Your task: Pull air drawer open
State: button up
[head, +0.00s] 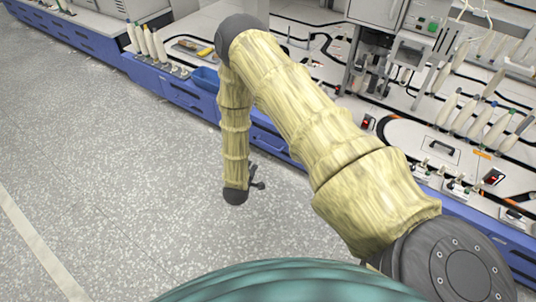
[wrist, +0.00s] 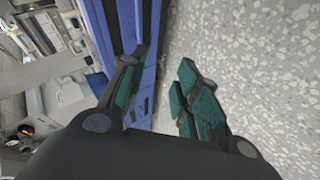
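The long blue front (head: 268,138) of the machine runs along its lower side in the head view. A curved handle-like part shows on it just right of my forearm, but I cannot tell for sure which section is the air drawer. My gripper (head: 257,178) hangs low in front of this blue front, over the floor. In the wrist view my gripper (wrist: 160,92) is open, with teal pads apart and nothing between them. Its left finger overlaps the blue front (wrist: 97,30); its right finger is over the floor. I cannot tell whether the finger touches the front.
A blue bin (head: 206,79) sits at the machine's edge behind my arm. Several bobbins (head: 148,42) stand upright on the white top, with more at the right. The speckled grey floor (head: 110,170) at the left is clear.

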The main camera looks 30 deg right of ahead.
aim_at(268, 145)
jog(key=shift+w+d+f+g+h+b, duration=0.4)
jog(key=shift+w+d+f+h+b, duration=1.1)
jog(key=shift+w+d+b, duration=1.4)
jog(key=shift+w+d+f+g+h+b, duration=0.4)
jog(key=shift+w+d+f+h+b, duration=0.55)
jog(key=shift+w+d+f+b, duration=1.95)
jog(key=shift+w+d+f+g+h+b, duration=0.4)
jog(key=shift+w+d+f+h+b, duration=0.75)
jog(key=shift+d+b, duration=3)
jog(key=shift+w+a+r, duration=0.3)
jog(key=shift+w, duration=0.15)
grip_shut()
